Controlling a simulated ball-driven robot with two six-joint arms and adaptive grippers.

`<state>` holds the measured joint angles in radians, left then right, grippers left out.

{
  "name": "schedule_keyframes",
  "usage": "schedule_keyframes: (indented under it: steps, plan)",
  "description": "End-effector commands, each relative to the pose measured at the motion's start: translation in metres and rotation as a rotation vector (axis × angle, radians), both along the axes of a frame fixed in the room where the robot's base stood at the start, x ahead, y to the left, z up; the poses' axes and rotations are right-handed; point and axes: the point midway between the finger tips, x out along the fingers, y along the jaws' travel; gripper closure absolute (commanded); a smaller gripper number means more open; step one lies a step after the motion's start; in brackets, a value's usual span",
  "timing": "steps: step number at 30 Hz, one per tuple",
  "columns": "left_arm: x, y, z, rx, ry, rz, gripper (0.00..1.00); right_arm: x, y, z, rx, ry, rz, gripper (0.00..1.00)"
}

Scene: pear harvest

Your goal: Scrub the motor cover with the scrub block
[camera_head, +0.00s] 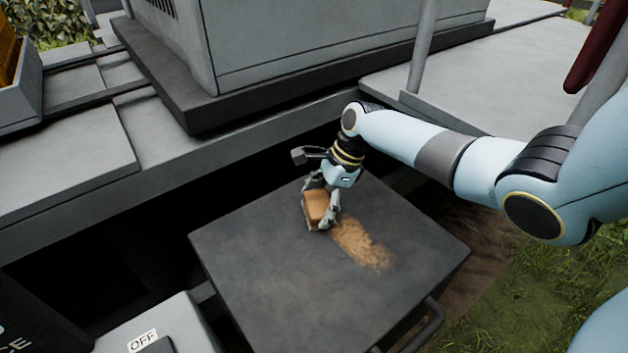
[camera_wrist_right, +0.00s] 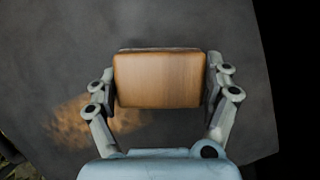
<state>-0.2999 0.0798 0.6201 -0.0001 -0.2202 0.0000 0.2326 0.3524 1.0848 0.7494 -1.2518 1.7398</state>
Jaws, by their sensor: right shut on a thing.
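The motor cover (camera_head: 260,270) is a dark grey flat panel in the middle of the head view. A brown dirt smear (camera_head: 362,246) lies on it, right of the block; it also shows in the right wrist view (camera_wrist_right: 75,122). My right gripper (camera_head: 321,207) is shut on the scrub block (camera_head: 316,206), a wooden-brown block with a paler edge below. In the right wrist view the block (camera_wrist_right: 158,80) sits between both fingers. The block is at the cover's surface, at the upper left end of the smear; its underside is hidden. My left gripper is not in view.
A grey machine housing (camera_head: 300,40) stands behind the cover, with a dark gap between. A bent handle (camera_head: 425,330) is at the cover's front right edge. A box with an OFF label (camera_head: 143,341) is at the lower left. Grass (camera_head: 510,290) lies to the right.

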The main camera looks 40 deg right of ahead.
Motion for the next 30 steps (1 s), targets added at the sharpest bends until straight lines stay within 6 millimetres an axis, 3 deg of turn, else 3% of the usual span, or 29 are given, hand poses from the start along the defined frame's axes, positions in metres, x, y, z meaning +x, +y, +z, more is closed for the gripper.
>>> schedule_keyframes:
  steps: [7, 30]
  plan:
    - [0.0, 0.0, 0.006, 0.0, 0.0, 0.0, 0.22, -0.029, 0.001, -0.003, -0.001, 0.012, 0.001, 0.51]
    - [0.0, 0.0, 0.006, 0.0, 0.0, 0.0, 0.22, -0.074, 0.004, 0.001, 0.001, 0.009, 0.0, 0.51]
